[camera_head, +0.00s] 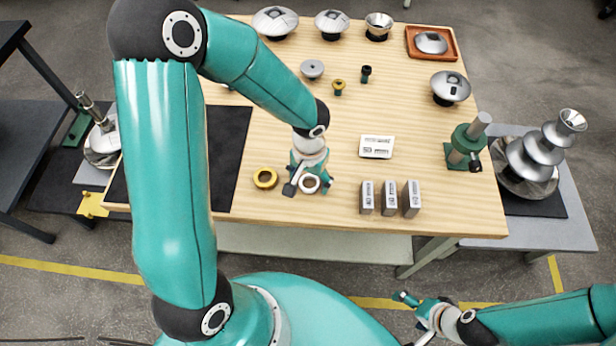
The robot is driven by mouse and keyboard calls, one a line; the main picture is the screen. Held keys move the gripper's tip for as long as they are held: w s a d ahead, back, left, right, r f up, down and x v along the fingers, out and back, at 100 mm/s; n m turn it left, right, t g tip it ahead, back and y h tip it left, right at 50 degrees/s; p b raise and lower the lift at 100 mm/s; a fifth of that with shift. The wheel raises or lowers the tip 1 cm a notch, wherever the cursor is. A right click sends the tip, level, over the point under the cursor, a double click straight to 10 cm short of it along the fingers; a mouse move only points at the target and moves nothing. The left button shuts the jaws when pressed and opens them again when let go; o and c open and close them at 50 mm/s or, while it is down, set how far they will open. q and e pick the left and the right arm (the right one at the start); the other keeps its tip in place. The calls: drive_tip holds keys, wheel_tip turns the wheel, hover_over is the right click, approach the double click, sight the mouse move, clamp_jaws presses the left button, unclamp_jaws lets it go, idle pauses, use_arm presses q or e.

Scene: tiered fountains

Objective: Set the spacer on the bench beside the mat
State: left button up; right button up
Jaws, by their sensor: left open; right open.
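A brass-coloured ring (265,178) lies flat on the wooden bench (330,115), just right of the black mat (232,145) and apart from it. Which ring is the spacer I cannot tell for sure. My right gripper (412,316) is open and empty, off the bench's front edge. My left arm hides part of the mat.
A green clamp stand (465,147) is at the right edge. Small parts, domes and a tray (432,43) lie further back.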

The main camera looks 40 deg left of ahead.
use_arm(q)
drive_tip(key=shift+r, duration=0.1)
wheel_tip(320, 180, up, 12)
drive_tip(key=p, duration=0.1)
idle(0.4)
idle(0.4)
